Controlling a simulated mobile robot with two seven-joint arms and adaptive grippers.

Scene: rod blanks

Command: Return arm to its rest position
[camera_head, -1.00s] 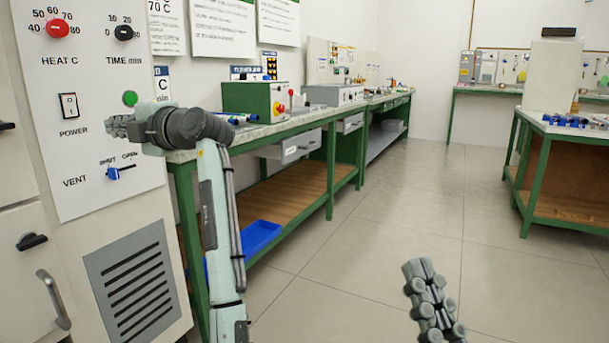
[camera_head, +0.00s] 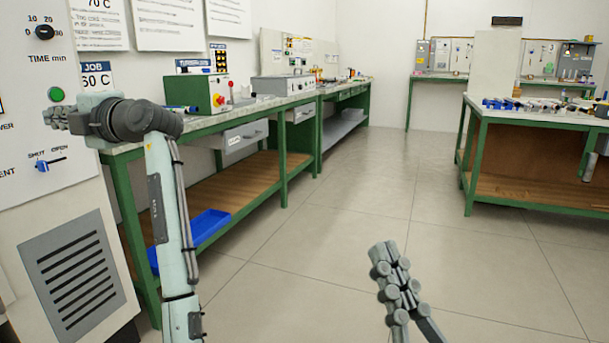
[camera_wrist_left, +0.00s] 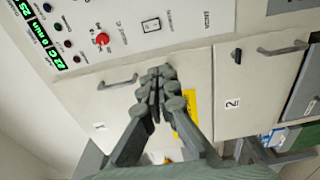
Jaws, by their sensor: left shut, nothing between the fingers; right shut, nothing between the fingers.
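My left arm (camera_head: 165,215) rises from the bottom of the head view and bends left at the top. My left gripper (camera_head: 58,120) points left in front of the white control panel. In the left wrist view my left gripper (camera_wrist_left: 158,78) is shut and empty, with a white cabinet behind it. My right gripper (camera_head: 392,268) is shut and empty over the open floor, low in the head view. The rest of my right arm is mostly out of view.
The white cabinet (camera_head: 75,205) and a green-framed workbench (camera_head: 255,122) stand on the left. A blue tray (camera_head: 207,226) lies on its lower shelf. Another green bench (camera_head: 470,150) stands at the right. The grey floor (camera_head: 330,230) between them is clear.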

